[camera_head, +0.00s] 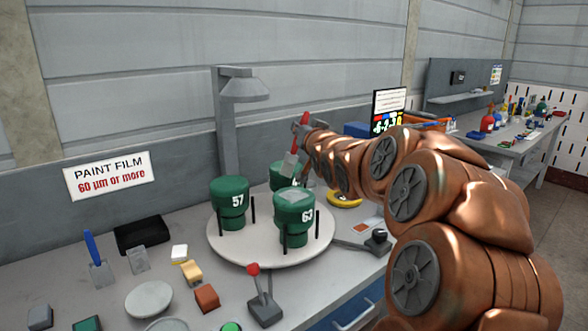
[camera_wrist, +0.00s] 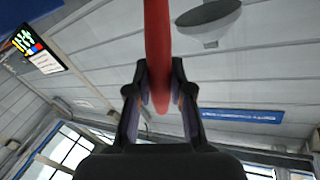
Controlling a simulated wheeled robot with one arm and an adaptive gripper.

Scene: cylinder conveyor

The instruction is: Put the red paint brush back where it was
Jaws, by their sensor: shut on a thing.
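My gripper (camera_head: 301,132) is shut on the red paint brush (camera_head: 290,163), above the back of the round white turntable (camera_head: 240,250). The brush's red handle end points up and its grey ferrule and bristle end points down, slightly tilted. In the wrist view the red handle (camera_wrist: 157,45) passes between the two fingers of my gripper (camera_wrist: 160,88). The brush's lower end appears in front of or over a green cylinder (camera_head: 278,176); I cannot tell whether they touch. Green cylinders 57 (camera_head: 230,199) and 63 (camera_head: 294,212) stand on the turntable, 63 with a grey patch on top.
A blue-handled brush (camera_head: 93,253) stands at the left by a black box (camera_head: 142,234). A red-knobbed lever (camera_head: 262,295), small blocks and a white dish (camera_head: 149,299) lie in front. A yellow ring-like item (camera_head: 345,200) is right.

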